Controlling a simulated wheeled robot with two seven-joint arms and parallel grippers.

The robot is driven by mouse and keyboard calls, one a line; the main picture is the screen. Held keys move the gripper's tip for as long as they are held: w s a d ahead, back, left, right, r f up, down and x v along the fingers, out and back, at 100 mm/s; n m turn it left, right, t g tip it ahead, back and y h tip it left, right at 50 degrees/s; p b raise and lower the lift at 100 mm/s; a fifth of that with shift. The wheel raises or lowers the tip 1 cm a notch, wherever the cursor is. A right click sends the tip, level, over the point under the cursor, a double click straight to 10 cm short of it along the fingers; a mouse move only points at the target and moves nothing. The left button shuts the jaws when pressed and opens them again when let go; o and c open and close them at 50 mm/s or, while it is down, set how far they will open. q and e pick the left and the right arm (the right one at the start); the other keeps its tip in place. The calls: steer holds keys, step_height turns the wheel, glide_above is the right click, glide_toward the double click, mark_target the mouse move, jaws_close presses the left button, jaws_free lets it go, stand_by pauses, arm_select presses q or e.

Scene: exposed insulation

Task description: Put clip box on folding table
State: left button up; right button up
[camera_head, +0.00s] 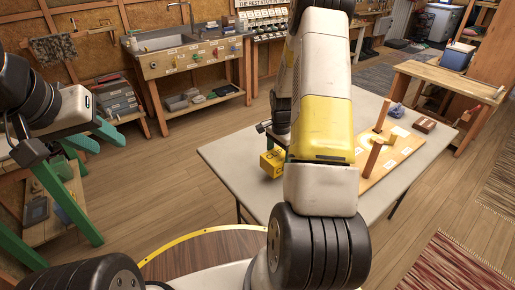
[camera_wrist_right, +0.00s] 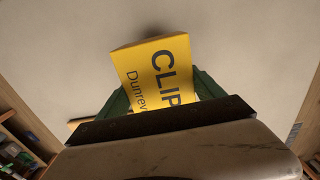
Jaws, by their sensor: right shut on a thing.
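The yellow clip box (camera_head: 271,163) is over the left part of the pale folding table (camera_head: 236,154); I cannot tell whether it touches the top. In the right wrist view the box (camera_wrist_right: 158,70), with "CLIP" lettering, is between the green fingers of my right gripper (camera_wrist_right: 163,98), which is shut on it. In the head view my right arm hides most of that gripper. My left gripper (camera_head: 97,138) is at the far left, away from the table, with its green fingers apart and nothing between them.
A wooden board with upright pegs (camera_head: 372,158) lies on the table's right part, with a blue item (camera_head: 397,110) and a brown block (camera_head: 424,124) nearby. A wooden workbench (camera_head: 450,80) stands at right and a sink bench (camera_head: 185,58) at back left. The table's left corner is bare.

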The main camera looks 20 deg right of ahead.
mark_target(267, 153)
steer(key=a, duration=0.1)
steer(key=w+a, duration=0.2)
steer(key=a, duration=0.1)
steer(key=shift+a+f, duration=0.1)
steer(key=shift+f, duration=0.2)
step_height(267, 153, down, 3)
steer(key=shift+f, duration=0.2)
steer(key=o, duration=1.6)
steer(key=shift+f, duration=0.1)
